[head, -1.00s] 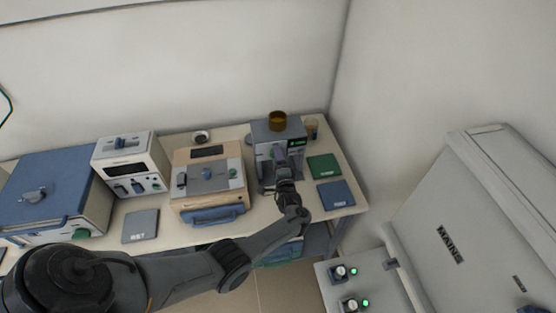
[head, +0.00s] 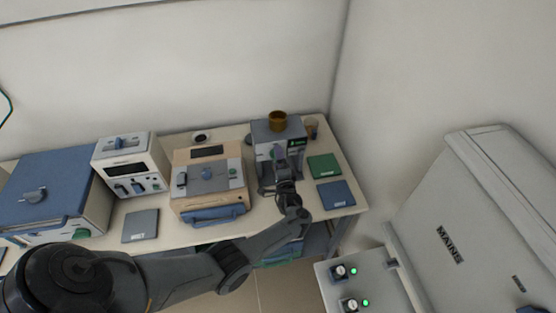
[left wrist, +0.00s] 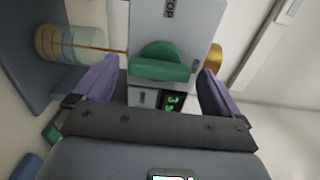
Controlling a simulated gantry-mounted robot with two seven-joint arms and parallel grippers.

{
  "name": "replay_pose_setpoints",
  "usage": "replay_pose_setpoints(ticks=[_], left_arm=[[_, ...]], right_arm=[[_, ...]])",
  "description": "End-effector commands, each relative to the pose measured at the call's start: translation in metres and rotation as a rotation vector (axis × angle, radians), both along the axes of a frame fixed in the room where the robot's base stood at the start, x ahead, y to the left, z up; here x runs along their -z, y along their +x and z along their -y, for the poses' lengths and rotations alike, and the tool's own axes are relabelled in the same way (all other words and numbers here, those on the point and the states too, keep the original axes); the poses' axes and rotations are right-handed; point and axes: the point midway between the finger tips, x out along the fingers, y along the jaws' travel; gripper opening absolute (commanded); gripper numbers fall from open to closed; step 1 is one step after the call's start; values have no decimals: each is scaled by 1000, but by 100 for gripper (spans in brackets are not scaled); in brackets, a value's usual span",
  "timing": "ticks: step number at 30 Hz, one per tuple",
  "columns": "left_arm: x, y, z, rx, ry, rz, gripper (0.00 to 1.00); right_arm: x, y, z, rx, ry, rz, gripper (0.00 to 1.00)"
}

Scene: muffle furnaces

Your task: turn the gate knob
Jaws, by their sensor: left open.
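A green knob (left wrist: 160,62) with a raised grip bar sits on the light grey front of a device in the left wrist view. In the left wrist view the purple fingers of my left gripper (left wrist: 160,85) are open, one on each side of the knob, with gaps showing. My right gripper is not in view.
A glass jar (head: 311,128) stands right of the device. A green pad (head: 323,167) and a blue pad (head: 335,194) lie in front. A beige box (head: 208,179) stands left. A mains cabinet (head: 480,235) is at right.

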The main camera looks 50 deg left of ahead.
Motion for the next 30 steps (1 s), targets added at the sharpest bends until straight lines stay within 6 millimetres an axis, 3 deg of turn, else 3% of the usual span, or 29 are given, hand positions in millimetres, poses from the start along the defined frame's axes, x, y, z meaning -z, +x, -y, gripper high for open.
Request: replay_pose_setpoints(ticks=[18, 30], left_arm=[[1, -43, 81, 1, -2, -1, 98], [0, -49, 90, 0, -1, 0, 98]], right_arm=[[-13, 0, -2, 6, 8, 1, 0], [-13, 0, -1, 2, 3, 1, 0]])
